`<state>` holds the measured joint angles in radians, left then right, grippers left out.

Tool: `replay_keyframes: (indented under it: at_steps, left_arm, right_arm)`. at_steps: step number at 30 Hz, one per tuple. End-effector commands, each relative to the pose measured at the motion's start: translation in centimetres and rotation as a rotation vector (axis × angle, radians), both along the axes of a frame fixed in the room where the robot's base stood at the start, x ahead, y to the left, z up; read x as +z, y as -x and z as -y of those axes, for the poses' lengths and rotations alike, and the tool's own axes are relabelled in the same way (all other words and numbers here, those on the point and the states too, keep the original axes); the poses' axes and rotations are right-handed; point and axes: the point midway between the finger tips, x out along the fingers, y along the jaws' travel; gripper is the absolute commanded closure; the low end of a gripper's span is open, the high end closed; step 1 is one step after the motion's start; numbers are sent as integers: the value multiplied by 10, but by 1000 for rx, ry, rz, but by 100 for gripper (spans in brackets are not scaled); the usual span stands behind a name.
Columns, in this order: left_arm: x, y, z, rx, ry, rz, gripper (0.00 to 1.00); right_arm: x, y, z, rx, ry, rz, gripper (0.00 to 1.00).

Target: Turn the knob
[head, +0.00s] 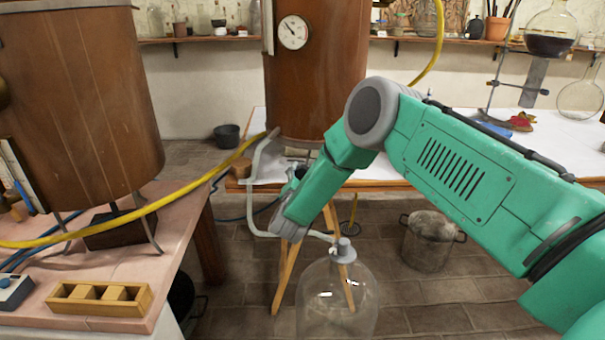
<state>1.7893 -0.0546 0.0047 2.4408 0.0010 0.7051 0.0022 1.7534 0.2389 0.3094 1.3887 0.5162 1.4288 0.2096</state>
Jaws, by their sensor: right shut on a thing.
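My right arm comes in from the right and bends down in front of the tall copper-brown vessel (318,70). My right gripper (294,174) is a small dark shape below this vessel, largely hidden behind my own green arm link. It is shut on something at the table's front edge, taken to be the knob. The knob itself is not clearly visible, so its turn angle cannot be told. A pale bent tube (257,190) runs beside the gripper. My left gripper is out of view.
A clear glass bell jar (335,300) stands below my right arm. A white-topped table (410,165) lies behind. A pink-topped bench (140,262) at left holds a wooden block rack (98,299). A yellow hose (120,221) crosses the left. A metal pot (430,240) stands on the floor.

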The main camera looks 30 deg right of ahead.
Motion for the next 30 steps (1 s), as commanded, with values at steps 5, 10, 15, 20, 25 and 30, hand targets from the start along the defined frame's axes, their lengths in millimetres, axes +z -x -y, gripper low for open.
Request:
replay_keyframes:
  at_steps: [5, 10, 15, 20, 25, 30]
  left_arm:
    - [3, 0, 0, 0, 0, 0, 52]
    - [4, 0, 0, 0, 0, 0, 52]
    - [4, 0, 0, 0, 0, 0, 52]
    - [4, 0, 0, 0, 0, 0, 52]
    - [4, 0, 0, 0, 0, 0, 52]
    - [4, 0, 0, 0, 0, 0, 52]
  right_arm:
    - [-5, 2, -1, 3, 52, -59, 80]
    - [-5, 2, -1, 3, 76, -83, 80]
    - [-6, 2, -1, 4, 85, -92, 80]
    - [-6, 2, -1, 4, 85, -92, 80]
    - [-6, 2, -2, 4, 83, -91, 40]
    - [-3, 2, -1, 2, 85, -85, 29]
